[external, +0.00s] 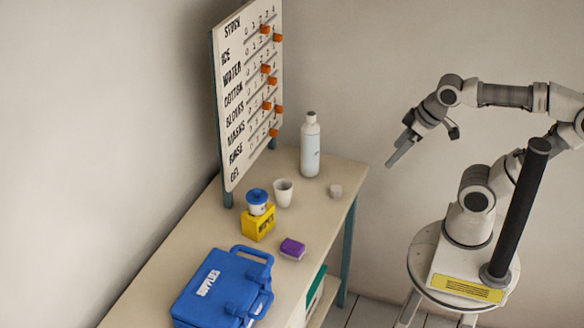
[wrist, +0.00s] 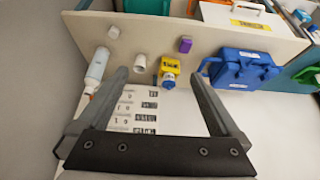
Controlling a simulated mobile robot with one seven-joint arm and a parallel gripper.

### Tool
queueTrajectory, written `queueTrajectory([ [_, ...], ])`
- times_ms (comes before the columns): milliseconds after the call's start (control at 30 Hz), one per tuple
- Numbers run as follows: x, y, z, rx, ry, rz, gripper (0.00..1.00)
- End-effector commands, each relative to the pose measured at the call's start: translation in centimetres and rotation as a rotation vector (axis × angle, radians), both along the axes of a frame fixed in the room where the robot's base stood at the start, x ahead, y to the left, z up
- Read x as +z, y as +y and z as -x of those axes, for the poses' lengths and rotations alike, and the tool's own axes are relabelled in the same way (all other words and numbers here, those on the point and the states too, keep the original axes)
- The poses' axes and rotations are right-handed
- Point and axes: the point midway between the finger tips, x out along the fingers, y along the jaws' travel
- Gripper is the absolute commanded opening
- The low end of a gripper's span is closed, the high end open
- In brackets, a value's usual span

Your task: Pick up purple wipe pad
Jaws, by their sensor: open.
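The purple wipe pad (external: 292,249) is a small block lying on the beige table (external: 150,290), to the right of a yellow box (external: 258,224) in the external view. It also shows in the wrist view (wrist: 185,45), near the table's edge and beyond my fingers. My gripper (external: 396,158) is held in the air to the right of the table, well apart from the pad. In the wrist view its two fingers (wrist: 163,84) are spread wide with nothing held between them.
A blue case (external: 222,290) lies near the pad. A white cup (external: 284,193), a bottle (external: 310,145) and a small whitish block (external: 336,191) stand farther back. A stock board (external: 248,95) rises along the table's left side. The table is bare around the pad's right side.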

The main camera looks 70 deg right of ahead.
Motion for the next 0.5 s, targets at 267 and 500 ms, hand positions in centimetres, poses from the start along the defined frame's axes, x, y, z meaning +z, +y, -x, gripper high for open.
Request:
queueTrajectory([
  [267, -1.5, 0.4, -1.3, -0.079, 0.102, -0.087, 1.0],
  [500, -4.8, 1.4, -4.4, -0.275, 0.325, -0.295, 1.0],
])
